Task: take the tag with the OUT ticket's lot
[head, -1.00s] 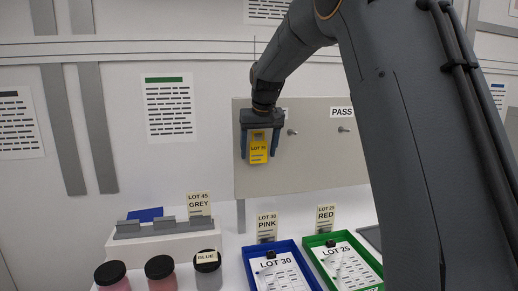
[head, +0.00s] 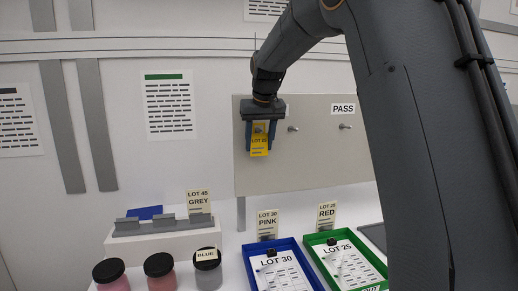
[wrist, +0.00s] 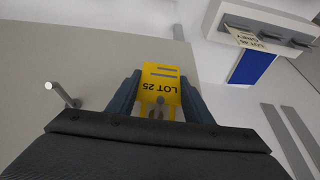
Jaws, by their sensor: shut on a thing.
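A yellow tag (head: 259,144) is between the fingers of my gripper (head: 260,138), in front of the grey board at its left end. In the wrist view the tag (wrist: 160,90) reads LOT 25, upside down, and my gripper (wrist: 160,100) is shut on its sides. A peg shows at the tag's hole; I cannot tell whether the tag still hangs on it. A green tray (head: 313,255) holds a ticket (head: 350,262) marked LOT 25; its front label is partly cut off and seems to read OUT. A blue tray (head: 252,281) holds a LOT 30 ticket (head: 285,278).
The grey board (head: 310,165) carries bare pegs (head: 293,128) and a PASS label (head: 343,108). Below stand a white stepped rack (head: 150,243) with a LOT 45 GREY card (head: 199,202), PINK and RED cards, and several dark-lidded jars (head: 160,270). My arm hides the right side.

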